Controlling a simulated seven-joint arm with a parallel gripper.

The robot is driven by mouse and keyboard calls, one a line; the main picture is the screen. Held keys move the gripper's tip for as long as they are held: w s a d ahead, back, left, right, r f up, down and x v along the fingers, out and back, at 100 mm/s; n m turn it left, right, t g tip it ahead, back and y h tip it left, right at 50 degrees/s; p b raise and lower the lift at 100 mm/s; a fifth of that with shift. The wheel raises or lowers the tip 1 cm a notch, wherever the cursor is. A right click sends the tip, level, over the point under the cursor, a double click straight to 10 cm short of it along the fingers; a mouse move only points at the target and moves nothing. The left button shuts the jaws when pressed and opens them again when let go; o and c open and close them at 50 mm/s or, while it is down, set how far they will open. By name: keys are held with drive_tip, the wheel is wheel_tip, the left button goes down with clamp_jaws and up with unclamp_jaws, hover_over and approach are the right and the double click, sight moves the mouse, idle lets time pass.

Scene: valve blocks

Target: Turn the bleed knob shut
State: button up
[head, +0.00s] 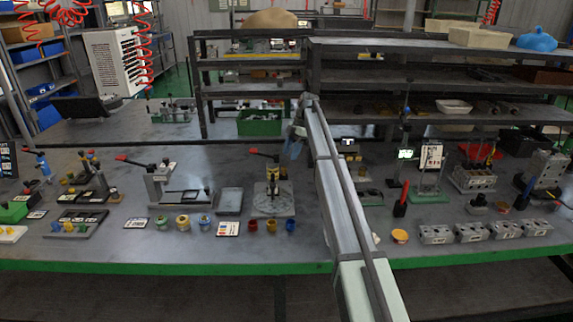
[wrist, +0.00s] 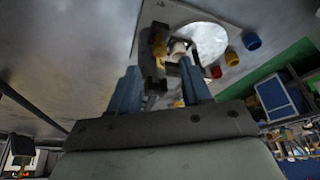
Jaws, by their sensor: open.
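Four-sided grey valve blocks (head: 471,232) stand in a row at the front right of the bench in the head view. I cannot make out which part is the bleed knob; it is too small or hidden. My gripper (head: 295,143) is over the bench behind the lever fixture, far left of the valve blocks. In the wrist view my gripper (wrist: 160,88) shows two blue fingers spread apart with nothing held. Beyond the fingertips is the lever fixture (wrist: 158,50) with its round light plate, apart from the fingers as far as I can tell.
A red-and-black upright tool (head: 401,200) and an orange-topped round dish (head: 400,236) stand left of the blocks. Shelving (head: 330,80) rises behind.

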sight(284, 172)
drive_tip(key=shift+x, duration=2.9)
clamp_jaws()
